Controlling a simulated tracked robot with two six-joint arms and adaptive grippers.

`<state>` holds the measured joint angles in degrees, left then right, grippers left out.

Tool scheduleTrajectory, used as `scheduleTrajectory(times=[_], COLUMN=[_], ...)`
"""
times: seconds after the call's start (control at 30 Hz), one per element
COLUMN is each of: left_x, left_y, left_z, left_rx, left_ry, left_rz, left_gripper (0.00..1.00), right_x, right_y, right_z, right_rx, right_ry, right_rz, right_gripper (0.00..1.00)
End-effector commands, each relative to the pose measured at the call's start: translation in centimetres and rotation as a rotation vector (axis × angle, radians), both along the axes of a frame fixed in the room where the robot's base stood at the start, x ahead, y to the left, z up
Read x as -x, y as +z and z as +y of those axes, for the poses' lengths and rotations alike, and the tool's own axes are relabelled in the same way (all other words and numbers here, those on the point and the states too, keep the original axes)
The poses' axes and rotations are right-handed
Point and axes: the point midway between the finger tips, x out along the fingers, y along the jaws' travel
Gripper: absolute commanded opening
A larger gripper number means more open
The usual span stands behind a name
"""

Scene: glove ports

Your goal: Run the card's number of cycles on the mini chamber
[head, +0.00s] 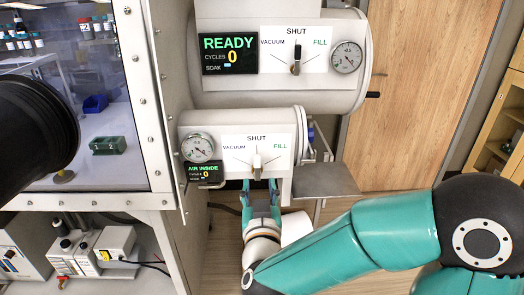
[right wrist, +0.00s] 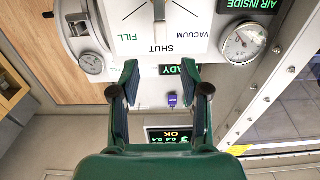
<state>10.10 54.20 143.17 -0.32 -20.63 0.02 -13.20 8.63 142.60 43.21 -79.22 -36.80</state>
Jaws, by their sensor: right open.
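The mini chamber (head: 237,120) is the smaller, lower cylinder in the head view. Its panel has a gauge (head: 198,148), a display (head: 204,173) reading AIR INSIDE and cycles 0, and a pale lever (head: 257,163) standing in line with SHUT, between VACUUM and FILL. My right gripper (head: 262,190) is just below this lever, fingers upward. In the right wrist view its fingers (right wrist: 160,85) are apart with nothing between them. The panel there is upside down, with the lever (right wrist: 159,10) at the top edge, beyond the fingertips. I cannot make out a card. My left gripper is not in view.
The larger chamber (head: 280,98) above shows READY, cycles 0, with its own lever (head: 296,66) and gauge (head: 346,57). A small screen (right wrist: 170,135) reads OK. A grey shelf (head: 325,180) juts out right.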

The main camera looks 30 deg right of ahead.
Motion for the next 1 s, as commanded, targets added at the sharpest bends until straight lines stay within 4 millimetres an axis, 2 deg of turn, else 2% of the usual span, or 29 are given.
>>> scheduleTrajectory(times=[0.3,0.5,0.7,1.0], left_x=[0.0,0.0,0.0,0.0], left_y=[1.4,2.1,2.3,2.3], left_z=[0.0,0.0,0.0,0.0], left_rx=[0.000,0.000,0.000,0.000], left_ry=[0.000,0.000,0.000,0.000], left_rz=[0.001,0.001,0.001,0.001], left_gripper=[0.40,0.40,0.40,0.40], right_x=[-5.9,-8.5,-9.6,-9.7], right_y=[0.0,-0.1,-0.1,-0.2], right_z=[-3.8,-5.3,-6.0,-6.1], right_rx=[-0.001,0.000,0.000,0.000], right_ry=[-0.003,-0.001,0.001,0.001], right_rz=[0.003,0.002,0.001,0.001], right_gripper=[0.46,0.46,0.46,0.44])
